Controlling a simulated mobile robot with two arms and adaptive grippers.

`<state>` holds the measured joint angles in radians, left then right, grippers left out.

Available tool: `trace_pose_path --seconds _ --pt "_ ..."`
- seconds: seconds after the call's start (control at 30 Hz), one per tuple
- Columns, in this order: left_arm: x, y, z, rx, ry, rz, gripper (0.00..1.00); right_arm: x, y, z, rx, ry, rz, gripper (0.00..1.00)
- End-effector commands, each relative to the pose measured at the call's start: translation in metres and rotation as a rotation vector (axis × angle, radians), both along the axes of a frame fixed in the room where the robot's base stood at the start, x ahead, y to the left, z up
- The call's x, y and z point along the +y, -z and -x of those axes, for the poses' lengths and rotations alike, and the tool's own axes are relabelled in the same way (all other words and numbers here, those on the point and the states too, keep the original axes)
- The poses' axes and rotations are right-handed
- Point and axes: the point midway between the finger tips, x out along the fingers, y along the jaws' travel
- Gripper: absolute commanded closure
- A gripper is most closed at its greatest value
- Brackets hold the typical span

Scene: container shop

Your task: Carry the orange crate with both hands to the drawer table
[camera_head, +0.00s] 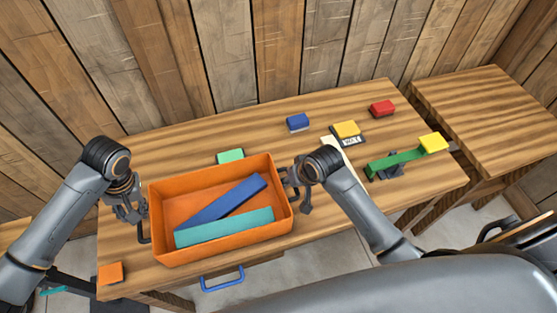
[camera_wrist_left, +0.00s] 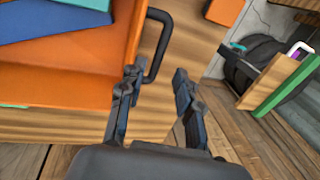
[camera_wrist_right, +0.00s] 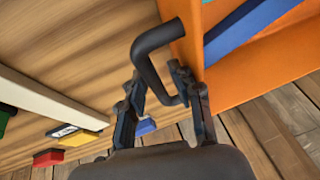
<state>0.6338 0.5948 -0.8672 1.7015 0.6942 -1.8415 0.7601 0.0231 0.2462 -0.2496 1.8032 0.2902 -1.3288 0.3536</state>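The orange crate (camera_head: 165,235) sits on the wooden table (camera_head: 350,105) that has a blue drawer handle (camera_head: 222,279) at its front. A blue bar (camera_head: 222,200) and a teal bar (camera_head: 225,228) lie in it. My left gripper (camera_head: 132,210) is open at the crate's left side; in the left wrist view the black handle (camera_wrist_left: 158,42) reaches between its fingertips (camera_wrist_left: 156,80). My right gripper (camera_head: 298,188) is open at the right side; in the right wrist view the black handle (camera_wrist_right: 150,62) passes between its fingers (camera_wrist_right: 158,85). Neither is visibly closed on a handle.
A green block (camera_head: 230,156) lies behind the crate and an orange block (camera_head: 111,273) at the front left. Blue (camera_head: 298,122), yellow (camera_head: 346,129) and red (camera_head: 382,108) blocks and a green balance beam (camera_head: 395,161) are on the right. Another wooden table (camera_head: 490,110) stands at right.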

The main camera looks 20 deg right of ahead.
Motion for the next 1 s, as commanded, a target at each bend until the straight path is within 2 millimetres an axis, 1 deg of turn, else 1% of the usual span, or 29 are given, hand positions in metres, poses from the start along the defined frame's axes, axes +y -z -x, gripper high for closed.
trace_pose_path --seconds 0.13,0.23,0.5,0.7,0.83,1.0 --pt "0.0 -0.005 0.0 0.001 -0.001 -0.001 0.66 0.0 -0.005 0.002 -0.001 -0.001 -0.001 0.66" --pt "0.0 -0.005 0.0 0.001 -0.001 -0.001 0.66 -0.002 -0.016 0.006 -0.003 -0.001 -0.002 0.66" --pt "0.0 -0.005 0.0 0.001 -0.001 -0.002 0.66 -0.012 -0.066 0.027 -0.004 -0.001 0.0 0.66" --pt "0.0 -0.005 0.0 0.002 -0.001 -0.002 0.66 -0.018 -0.097 0.04 -0.002 0.0 -0.001 0.66" --pt "0.0 -0.005 0.0 0.002 -0.001 -0.002 0.66 -0.02 -0.106 0.045 -0.001 -0.001 -0.002 0.66" --pt "0.0 -0.005 0.0 0.002 -0.001 -0.002 0.66 -0.021 -0.109 0.046 0.001 0.0 -0.001 0.66"
